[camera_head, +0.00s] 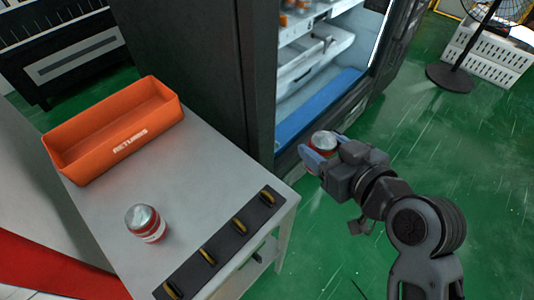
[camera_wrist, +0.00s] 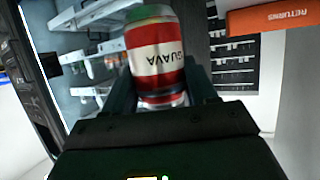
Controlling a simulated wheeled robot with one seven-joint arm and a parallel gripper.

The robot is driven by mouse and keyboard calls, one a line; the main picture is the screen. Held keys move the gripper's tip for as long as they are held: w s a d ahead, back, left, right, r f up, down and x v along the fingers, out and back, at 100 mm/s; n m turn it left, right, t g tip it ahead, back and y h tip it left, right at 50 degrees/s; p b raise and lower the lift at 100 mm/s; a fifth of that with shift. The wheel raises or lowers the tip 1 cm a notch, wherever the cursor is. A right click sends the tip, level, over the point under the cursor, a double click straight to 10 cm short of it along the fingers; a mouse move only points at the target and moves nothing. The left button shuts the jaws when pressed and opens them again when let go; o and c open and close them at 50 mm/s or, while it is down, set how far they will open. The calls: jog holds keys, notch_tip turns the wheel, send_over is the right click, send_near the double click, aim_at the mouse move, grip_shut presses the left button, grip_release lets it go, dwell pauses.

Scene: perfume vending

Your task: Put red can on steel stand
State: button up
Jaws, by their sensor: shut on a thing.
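My gripper (camera_head: 315,150) is shut on a red can (camera_head: 324,141). In the wrist view the can (camera_wrist: 156,55) shows a red and white label reading GUAVA, held between the two dark fingers (camera_wrist: 160,88). The can is held in front of the open vending machine, to the right of the steel stand (camera_head: 200,180), and apart from it. The stand has a flat grey top. Another can with a red and white label (camera_head: 147,226) stands upright on the stand's left front part.
An orange bin marked RETURNS (camera_head: 110,150) sits at the stand's back left. A dark strip with several yellow-black pieces (camera_head: 222,248) runs along its right edge. The vending machine (camera_head: 262,90) stands behind. The stand's middle is clear. A fan (camera_head: 450,78) stands far right.

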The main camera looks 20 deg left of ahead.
jog(key=s+a+r+n+g+y, duration=0.1)
jog(key=s+a+r, duration=0.1)
jog(key=s+a+r+n+g+y+b, duration=0.1)
jog(key=s+a+r+n+g, duration=0.1)
jog(key=s+a, duration=0.1)
jog(key=s+a+r+n+g+y, duration=0.1)
jog(key=s+a+r+n+g, duration=0.1)
jog(key=a, duration=0.1)
jog(key=shift+s+r, duration=0.15)
send_over(219, 182)
notch_tip(219, 182, down, 7)
jog(key=shift+f, duration=1.9)
jog(key=shift+f, duration=0.1)
jog(key=o, duration=1.2)
jog(key=v, duration=1.2)
jog(key=shift+d, duration=0.1)
